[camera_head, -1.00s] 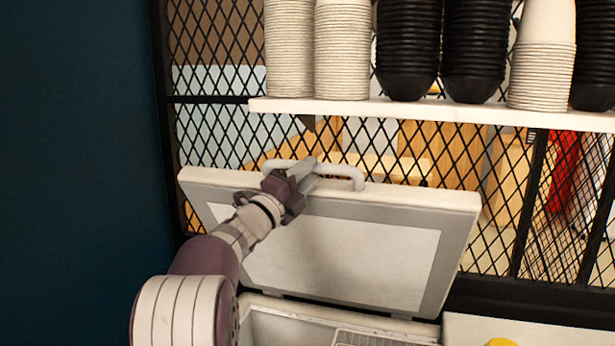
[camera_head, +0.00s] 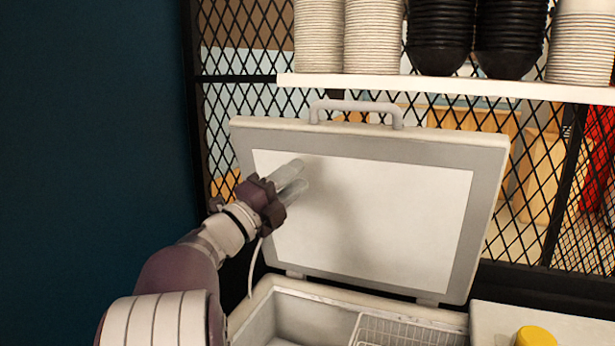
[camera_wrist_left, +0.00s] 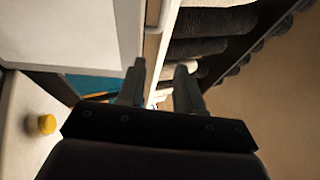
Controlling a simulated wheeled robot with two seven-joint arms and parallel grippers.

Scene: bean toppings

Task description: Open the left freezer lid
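The left freezer lid (camera_head: 375,220) stands raised and nearly upright in the head view, its white inner panel facing me. Its handle (camera_head: 355,106) is on the top edge. Below it the freezer (camera_head: 262,312) is open, with a wire basket (camera_head: 410,332) inside. My left gripper (camera_head: 298,178) is in front of the lid's inner panel, below and left of the handle, and apart from the handle. In the left wrist view its two fingers (camera_wrist_left: 158,85) are spread with nothing between them. My right gripper is out of view.
A white shelf (camera_head: 440,86) above the lid bears stacks of white bowls (camera_head: 371,38) and black bowls (camera_head: 441,38). A black mesh partition (camera_head: 225,100) stands behind. A yellow object (camera_head: 535,337) sits on the white surface at the right.

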